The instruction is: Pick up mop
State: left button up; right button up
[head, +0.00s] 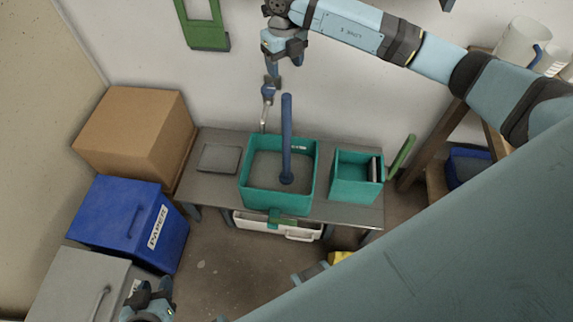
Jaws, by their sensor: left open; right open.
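A blue upright pole (287,135), which looks like the mop's handle, stands in the large teal bucket (246,185) on the grey table. Its lower end has a round blue foot inside the bucket; I cannot make out a mop head. My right gripper (272,72) is open above and behind the bucket, to the left of the pole's top and apart from it. My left gripper (150,298) is open and empty at the lower left, far from the pole and partly cut off by the frame's edge.
A smaller teal bin (352,190) with a green handle (402,155) beside it stands on the table (215,190). A cardboard box (125,125) and blue box (120,215) stand at left. Shelves are at right. My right arm crosses the upper right.

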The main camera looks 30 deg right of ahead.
aim_at(286, 96)
notch_tip(286, 96, down, 8)
jog(key=shift+r, duration=0.25)
jog(key=f, duration=0.5)
jog(key=shift+d+f, duration=0.1)
jog(key=shift+d, duration=0.15)
grip_shut()
